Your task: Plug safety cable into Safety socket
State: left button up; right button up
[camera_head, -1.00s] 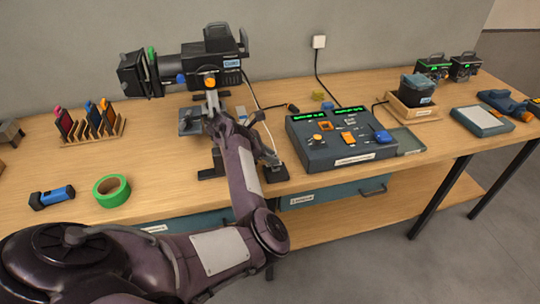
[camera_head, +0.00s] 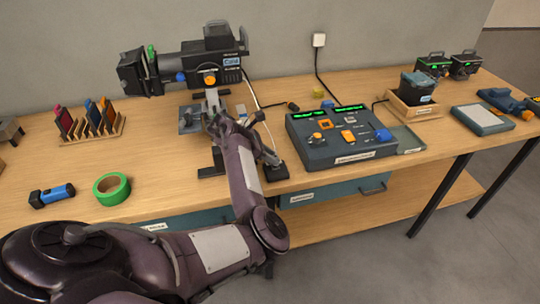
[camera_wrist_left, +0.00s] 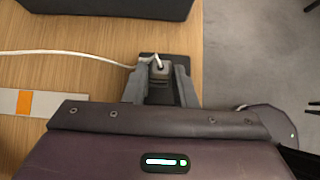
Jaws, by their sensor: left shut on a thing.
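The white safety cable (camera_head: 256,95) hangs down from the stage lamp (camera_head: 212,68) towards my left gripper (camera_head: 272,158) in the head view. In the left wrist view my left gripper (camera_wrist_left: 160,82) is shut on the grey plug (camera_wrist_left: 159,70) at the end of the white cable (camera_wrist_left: 70,55). The plug is just above a black block (camera_wrist_left: 181,63) near the table's front edge; I cannot tell whether they touch. I cannot make out a socket labelled Safety. My right gripper is not in view.
The control console (camera_head: 340,145) stands just right of my left gripper. A green tape roll (camera_head: 112,189), a blue torch (camera_head: 52,195) and a filter rack (camera_head: 92,130) are on the left. Wooden table (camera_head: 165,150) is bare between the tape and the lamp stand.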

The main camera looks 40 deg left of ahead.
pick_arm(q)
jog(key=shift+f, duration=0.1)
jog(key=o, duration=1.1)
jog(key=b+v, duration=0.1)
jog(key=v, duration=0.6)
jog(key=shift+s+a+r, duration=0.15)
jog(key=shift+a+r, duration=0.05)
jog(key=shift+r, duration=0.1)
